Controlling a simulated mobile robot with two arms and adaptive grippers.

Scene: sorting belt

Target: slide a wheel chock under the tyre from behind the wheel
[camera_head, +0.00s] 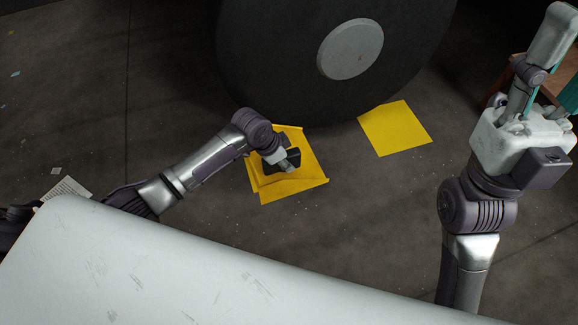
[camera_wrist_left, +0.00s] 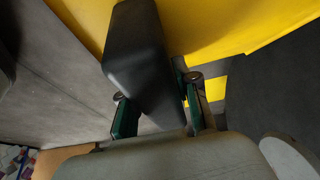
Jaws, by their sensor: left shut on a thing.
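The large dark tyre (camera_head: 260,60) with a grey hub (camera_head: 350,48) stands at the top of the head view. The yellow wheel chock (camera_head: 305,182) is just below the tyre's lower edge; whether they touch I cannot tell. My left gripper (camera_head: 284,162) reaches over the chock and is shut on its dark handle. In the left wrist view the black handle (camera_wrist_left: 137,55) sits between the green-padded fingers, over the yellow chock (camera_wrist_left: 215,22). My right gripper (camera_head: 550,75) is at the right edge, away from the chock; its fingertips are unclear.
A flat yellow square (camera_head: 395,128) lies on the dark floor right of the chock, near the tyre. A printed sheet (camera_head: 66,190) shows at the left. A brown object (camera_head: 520,68) is partly hidden behind my right gripper. Floor between the chock and my right arm is clear.

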